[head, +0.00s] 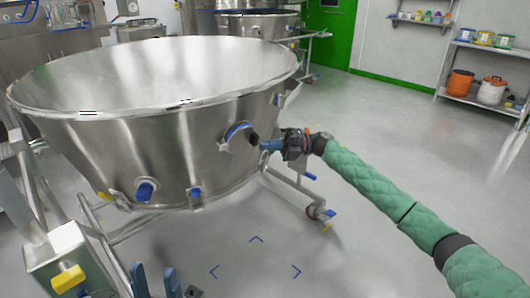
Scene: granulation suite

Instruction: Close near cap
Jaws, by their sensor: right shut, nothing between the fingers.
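A large steel bowl (140,140) on a wheeled frame fills the left of the head view. On its side is a round port with a blue rim (238,128) and a dark part (253,139) at its right edge. Two blue fittings, one larger (145,191) and one smaller (195,193), sit lower on the wall. I cannot tell which part is the near cap. My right gripper (266,146) is shut and empty, its blue fingertips close beside the dark part; contact is unclear. My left gripper (156,283) is open and empty at the bottom edge, in front of the bowl.
A grey box with a yellow knob (68,278) stands at lower left. A steel leg with a caster (320,212) is below my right arm. A second bowl (245,25) stands behind. Shelves with an orange bucket (460,84) are at right. The middle floor is clear.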

